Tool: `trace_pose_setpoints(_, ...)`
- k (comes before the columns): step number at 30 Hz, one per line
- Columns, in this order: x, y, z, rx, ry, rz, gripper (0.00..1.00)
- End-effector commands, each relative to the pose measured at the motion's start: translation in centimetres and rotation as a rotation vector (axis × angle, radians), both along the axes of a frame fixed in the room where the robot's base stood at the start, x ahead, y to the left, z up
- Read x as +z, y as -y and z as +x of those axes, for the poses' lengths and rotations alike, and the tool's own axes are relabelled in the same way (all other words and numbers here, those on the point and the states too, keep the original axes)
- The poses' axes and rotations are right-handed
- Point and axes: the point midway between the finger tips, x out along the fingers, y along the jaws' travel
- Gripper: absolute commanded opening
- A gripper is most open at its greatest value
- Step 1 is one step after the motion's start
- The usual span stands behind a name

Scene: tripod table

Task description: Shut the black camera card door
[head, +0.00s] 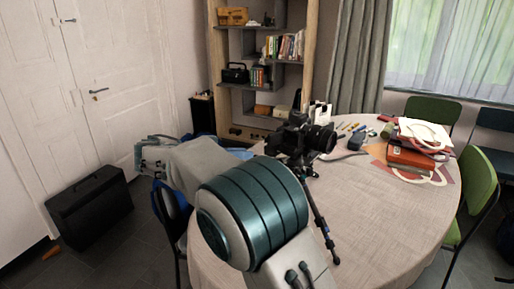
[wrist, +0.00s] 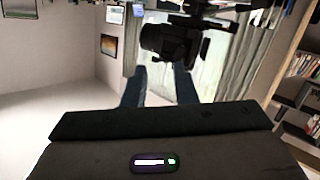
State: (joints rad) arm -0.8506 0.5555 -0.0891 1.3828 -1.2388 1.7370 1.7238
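The black camera (head: 302,138) stands on a small tripod (head: 318,205) on the table, its lens pointing right in the head view. In the wrist view, which looks turned over, the dark camera (wrist: 172,40) is at the top, beyond my fingertips. My gripper (wrist: 160,68) is open and empty, its two dark fingers apart and short of the camera. I cannot make out the card door or how far it stands open. In the head view my arm fills the middle foreground and covers part of the table.
The round table (head: 400,215) has a red book stack (head: 412,155) and small items right of the camera. Green chairs (head: 480,185) stand at its right. A black case (head: 90,207) is on the floor at left. A shelf (head: 262,75) stands behind.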

Motion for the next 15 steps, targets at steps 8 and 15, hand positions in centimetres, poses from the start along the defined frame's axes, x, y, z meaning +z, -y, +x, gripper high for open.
trace_pose_setpoints(8, 0.1, -7.1, -0.7, 0.037, 0.312, -0.036, 0.25)
trace_pose_setpoints(15, 0.4, -5.2, 0.6, 0.037, 0.334, -0.036, 0.25)
